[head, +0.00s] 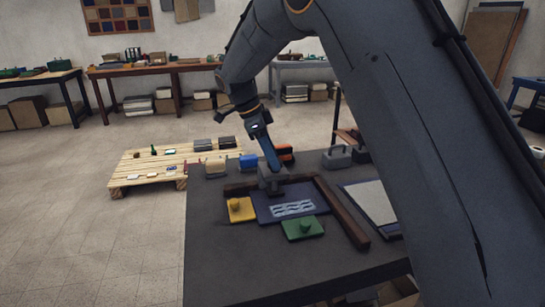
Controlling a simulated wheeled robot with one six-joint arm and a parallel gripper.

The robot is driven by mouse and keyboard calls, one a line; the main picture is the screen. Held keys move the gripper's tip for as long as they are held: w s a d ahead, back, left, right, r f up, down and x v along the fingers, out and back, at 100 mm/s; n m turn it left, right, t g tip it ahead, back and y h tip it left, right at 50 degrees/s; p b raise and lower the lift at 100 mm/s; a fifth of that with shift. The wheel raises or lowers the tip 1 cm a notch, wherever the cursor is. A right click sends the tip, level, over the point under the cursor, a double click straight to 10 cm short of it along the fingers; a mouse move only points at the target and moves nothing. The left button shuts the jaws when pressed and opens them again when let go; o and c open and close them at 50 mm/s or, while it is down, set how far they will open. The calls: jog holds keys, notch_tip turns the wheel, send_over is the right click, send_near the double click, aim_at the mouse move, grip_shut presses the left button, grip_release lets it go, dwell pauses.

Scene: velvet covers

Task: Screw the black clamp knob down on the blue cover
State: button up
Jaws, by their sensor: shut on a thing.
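The blue cover (262,206), a dark navy flat piece with a pale patterned patch, lies on the dark table between wooden strips. My gripper (271,168) points down at the cover's far edge, its blue fingers shut on a small dark piece that I take to be the black clamp knob (270,182). The knob is small and partly hidden by the fingers; whether it touches the cover or is turned down cannot be told.
A yellow cover (240,209) and a green cover (303,228), each with a knob, lie beside the blue one. Wooden strips (343,215) border the right. Blocks in tan (215,168), blue (248,161) and grey (337,158) stand behind. The front table (230,265) is clear.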

jog(key=shift+w+m+g, duration=0.1)
jog(key=shift+m+g, duration=0.2)
jog(key=shift+m, duration=0.5)
jog(key=o, duration=1)
jog(key=shift+r, duration=0.1)
jog(key=b+v, duration=0.1)
jog(key=v, duration=0.6)
jog(key=shift+a+r, duration=0.15)
jog(key=shift+r, duration=0.1)
